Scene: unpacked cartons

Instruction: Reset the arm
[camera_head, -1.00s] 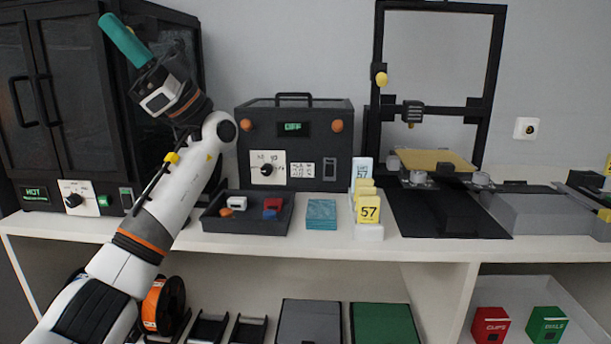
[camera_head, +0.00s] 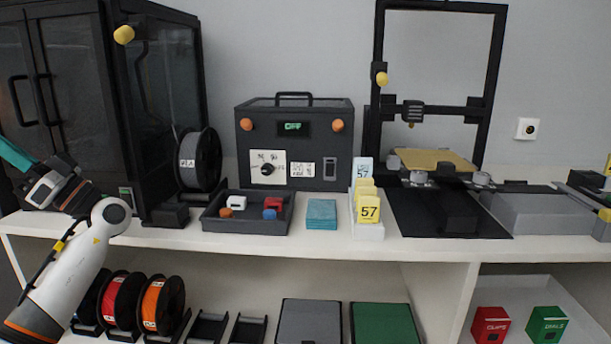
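One arm shows, my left arm, coming in from the lower left in front of the shelf unit. Its gripper (camera_head: 18,158) is at the left edge, pointing up and left in front of the dark cabinet (camera_head: 95,100). A teal piece shows at its end and is cut off by the picture's edge. I cannot tell whether the fingers are open or shut. My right gripper is not in view.
On the shelf top stand a black spool (camera_head: 198,160), a control box (camera_head: 294,145), a dark tray (camera_head: 247,224) with small parts, teal pads (camera_head: 321,213), yellow cards (camera_head: 368,209) and a printer (camera_head: 445,100). Red and orange spools (camera_head: 162,305) sit below.

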